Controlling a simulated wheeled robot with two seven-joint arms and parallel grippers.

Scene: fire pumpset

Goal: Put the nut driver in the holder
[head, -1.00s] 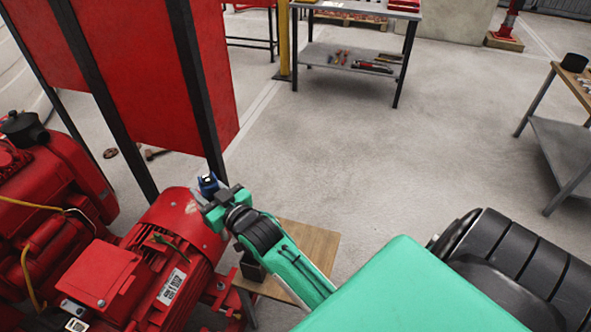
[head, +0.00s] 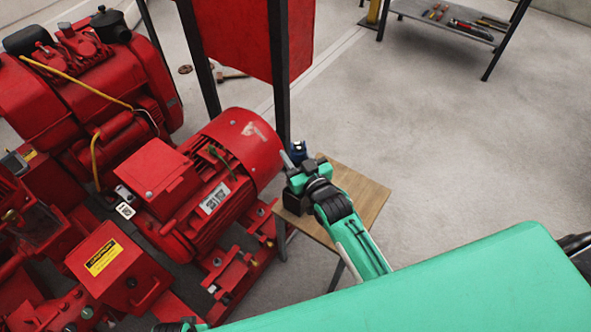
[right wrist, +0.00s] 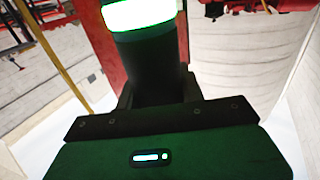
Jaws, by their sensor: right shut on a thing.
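My right gripper (head: 298,172) is shut on the nut driver (head: 299,150). A blue part and a thin grey shaft of it show at the jaws in the head view. In the right wrist view its dark round body (right wrist: 148,68) with a bright band stands up from between the jaws. The holder seems to be the dark block (head: 293,200) on the small wooden table. The gripper is above it and partly covers it; I cannot tell the gap or see its opening.
The small wooden table (head: 362,196) has bare top to the right of the gripper. A red motor (head: 215,170) stands close on its left. A red panel on dark posts (head: 281,90) rises just behind. A shelf with tools (head: 450,22) stands far back. The floor between is clear.

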